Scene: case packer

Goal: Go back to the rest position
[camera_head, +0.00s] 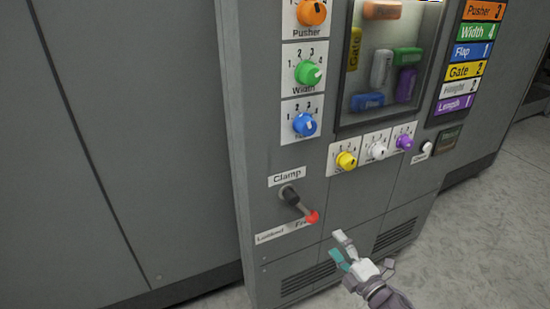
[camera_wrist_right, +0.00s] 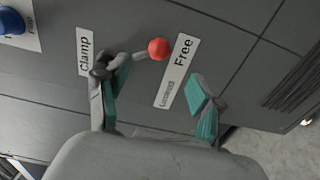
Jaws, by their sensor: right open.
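My right gripper (camera_head: 341,249) is in the lower middle of the head view, in front of the grey machine, below and to the right of the clamp lever (camera_head: 301,205). The lever's red tip points down and right, beside the word Free on its label. In the right wrist view my right gripper (camera_wrist_right: 161,90) is open, with teal pads and nothing held between them. The red knob (camera_wrist_right: 158,48) lies ahead of the fingers; the left finger overlaps the lever's dark base, and I cannot tell whether they touch. My left gripper is out of view.
The machine front (camera_head: 355,205) carries a pusher dial (camera_head: 312,12), a green width dial (camera_head: 308,73), a blue dial (camera_head: 305,124) and several small knobs under a window (camera_head: 386,65). Coloured labels (camera_head: 471,52) hang at the right. Open floor (camera_head: 480,230) lies at the right.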

